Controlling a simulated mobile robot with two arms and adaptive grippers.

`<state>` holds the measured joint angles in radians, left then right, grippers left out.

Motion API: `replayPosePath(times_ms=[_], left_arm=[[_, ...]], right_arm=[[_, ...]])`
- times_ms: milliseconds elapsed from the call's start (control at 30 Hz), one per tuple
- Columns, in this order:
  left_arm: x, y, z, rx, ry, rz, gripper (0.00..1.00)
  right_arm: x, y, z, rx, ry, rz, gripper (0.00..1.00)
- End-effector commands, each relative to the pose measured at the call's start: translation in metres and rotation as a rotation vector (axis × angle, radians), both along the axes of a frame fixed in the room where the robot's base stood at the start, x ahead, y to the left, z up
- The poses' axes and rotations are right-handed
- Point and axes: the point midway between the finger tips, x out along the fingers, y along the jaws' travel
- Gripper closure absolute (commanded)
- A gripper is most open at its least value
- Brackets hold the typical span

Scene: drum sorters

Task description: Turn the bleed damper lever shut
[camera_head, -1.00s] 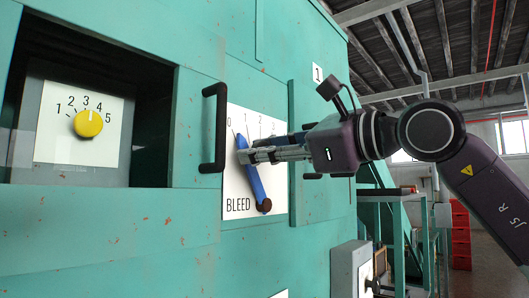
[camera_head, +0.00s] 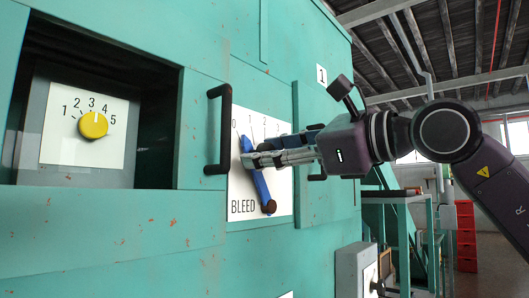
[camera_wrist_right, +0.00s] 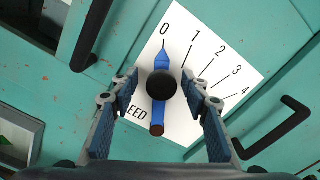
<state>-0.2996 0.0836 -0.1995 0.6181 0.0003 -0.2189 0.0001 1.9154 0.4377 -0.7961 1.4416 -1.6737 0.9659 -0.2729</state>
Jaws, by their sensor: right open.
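The bleed damper lever (camera_head: 261,187) is a blue bar on a white plate (camera_head: 277,201) marked BLEED with a numbered scale. Its brown pivot is at the bottom, and its upper part leans left. In the right wrist view the blue lever (camera_wrist_right: 163,62) has its tip at the 0 mark, and a round black knob (camera_wrist_right: 161,85) stands out from it. My right gripper (camera_head: 250,160) is open in front of the lever's upper part. In the right wrist view its fingers (camera_wrist_right: 163,88) are on both sides of the knob, apparently without gripping it. My left gripper is not in view.
A black handle (camera_head: 217,130) stands out from the green cabinet just left of the plate. Another black handle (camera_wrist_right: 270,130) is to the right in the wrist view. A yellow dial (camera_head: 93,125) sits in a recess at the left. A grey box (camera_head: 352,270) is below right.

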Motion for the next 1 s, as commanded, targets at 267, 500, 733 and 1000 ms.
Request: replayPosePath(times_ms=[267, 500, 733, 1000], left_arm=[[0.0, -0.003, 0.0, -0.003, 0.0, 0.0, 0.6], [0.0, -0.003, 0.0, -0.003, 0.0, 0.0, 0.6], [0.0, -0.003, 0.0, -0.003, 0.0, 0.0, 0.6], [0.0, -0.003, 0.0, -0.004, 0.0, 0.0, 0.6]], right_arm=[[-0.033, -0.048, 0.0, 0.0, -0.002, -0.004, 0.57], [-0.058, -0.079, 0.0, 0.0, -0.001, -0.001, 0.57], [-0.066, -0.089, 0.0, -0.001, 0.0, -0.001, 0.57], [-0.065, -0.089, 0.0, -0.001, 0.0, -0.001, 0.57]])
